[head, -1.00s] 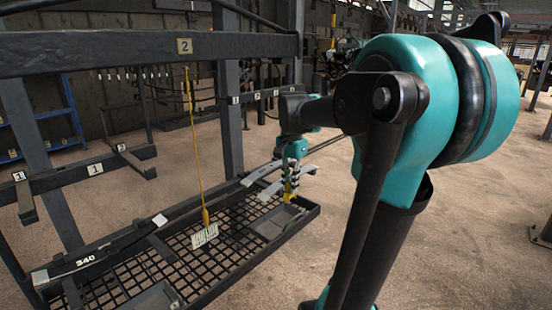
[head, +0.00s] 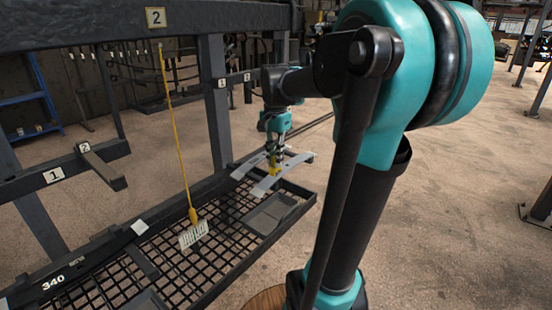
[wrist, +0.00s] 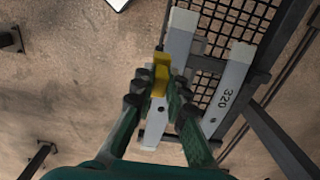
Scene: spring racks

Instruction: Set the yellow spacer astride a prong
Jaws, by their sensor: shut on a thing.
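The yellow spacer (head: 274,171) is between the fingers of my gripper (head: 275,156), which is shut on it. In the wrist view the spacer (wrist: 161,74) stands out between the fingertips, over a pale grey leaf spring (wrist: 176,50). I cannot tell whether it touches that spring. In the head view a dark prong (head: 104,171) juts from the rail at the left, by the labels 1 and 2. The prong is well to the left of my gripper, and the spacer is apart from it.
A second leaf spring (wrist: 232,85) marked 320 lies beside the first. A mesh tray (head: 165,262) spans the rack's foot. A yellow cord (head: 177,120) with a white tag (head: 193,234) hangs from the top beam (head: 130,25). A rack post (head: 216,110) stands left of my gripper.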

